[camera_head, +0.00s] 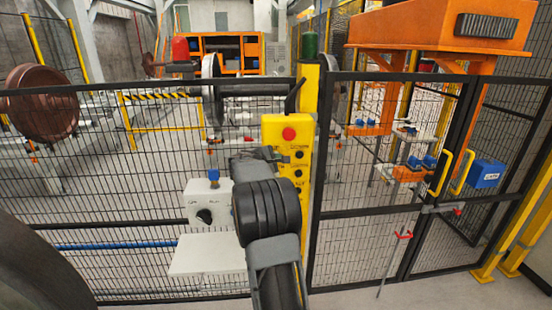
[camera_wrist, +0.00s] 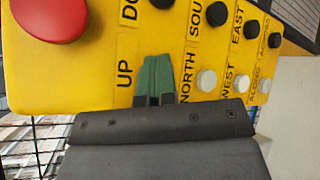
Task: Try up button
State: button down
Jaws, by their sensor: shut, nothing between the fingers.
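The yellow pendant (camera_head: 273,131) hangs at the fence post in the head view. It fills the upper part of the wrist view (camera_wrist: 75,75), with a red mushroom button (camera_wrist: 48,12) at upper left. The UP label (camera_wrist: 124,74) is just left of my gripper (camera_wrist: 156,66). The green fingertips are shut and empty, and lie over the spot beside that label where the up button would be. The button itself is hidden, and I cannot tell whether the tips touch it. The black button beside DOWN (camera_wrist: 162,3) is partly in view. In the head view my arm hides part of the pendant's left side.
White buttons beside NORTH (camera_wrist: 207,80) and WEST (camera_wrist: 243,85) are close to the right. Black mesh fence (camera_head: 130,200) runs on both sides of the yellow post (camera_head: 308,190). A white shelf (camera_head: 208,255) is left of my arm. A red-handled stand (camera_head: 403,236) is at right.

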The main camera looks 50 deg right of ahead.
jog(key=shift+s+a+b, duration=0.45)
jog(key=shift+s+b, duration=0.1)
jog(key=shift+s+a+b, duration=1.65)
jog(key=shift+s+b, duration=0.15)
jog(key=shift+s, duration=0.15)
